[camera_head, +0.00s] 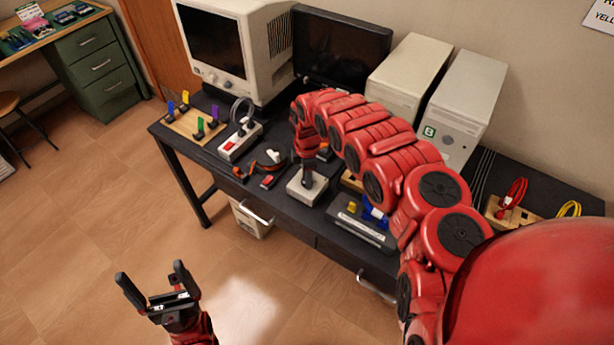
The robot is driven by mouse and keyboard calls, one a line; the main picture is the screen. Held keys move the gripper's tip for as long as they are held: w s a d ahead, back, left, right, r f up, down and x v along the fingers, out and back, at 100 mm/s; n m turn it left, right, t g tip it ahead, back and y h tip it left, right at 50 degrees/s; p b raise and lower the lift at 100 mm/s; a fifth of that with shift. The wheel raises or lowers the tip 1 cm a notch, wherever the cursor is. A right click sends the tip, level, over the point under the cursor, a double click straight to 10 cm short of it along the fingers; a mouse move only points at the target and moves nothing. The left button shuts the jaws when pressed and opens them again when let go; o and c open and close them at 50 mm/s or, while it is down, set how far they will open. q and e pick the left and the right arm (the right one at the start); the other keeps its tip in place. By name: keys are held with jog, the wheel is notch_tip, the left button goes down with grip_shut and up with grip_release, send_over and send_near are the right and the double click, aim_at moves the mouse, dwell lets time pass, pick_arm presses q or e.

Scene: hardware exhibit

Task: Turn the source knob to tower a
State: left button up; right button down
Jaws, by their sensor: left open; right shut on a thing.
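A small light-grey box (297,190) sits near the front edge of the dark desk, under my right gripper (307,180). My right gripper points down and is shut on the source knob on top of the box; its fingers hide the knob, so its setting cannot be read. Two beige computer towers stand at the back: the right one (467,95) has a green label with a B, and the left one (408,70) is partly hidden by my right arm. My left gripper (151,273) is open and empty over the floor, in front of the desk.
A beige CRT monitor (215,40) and a black flat screen (342,42) stand at the back. A white-and-red power strip (240,142), an orange-and-black strap (265,167) and a dark device (360,228) lie near the box. Floor around my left gripper is clear.

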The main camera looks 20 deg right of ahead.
dwell(0.3)
jog(key=shift+c, duration=2.2)
grip_release()
notch_tip(320, 180, up, 5)
jog(key=shift+w+b, duration=0.1)
jog(key=shift+b, duration=0.5)
notch_tip(320, 180, up, 12)
jog(key=p, duration=0.1)
jog(key=shift+r, duration=0.2)
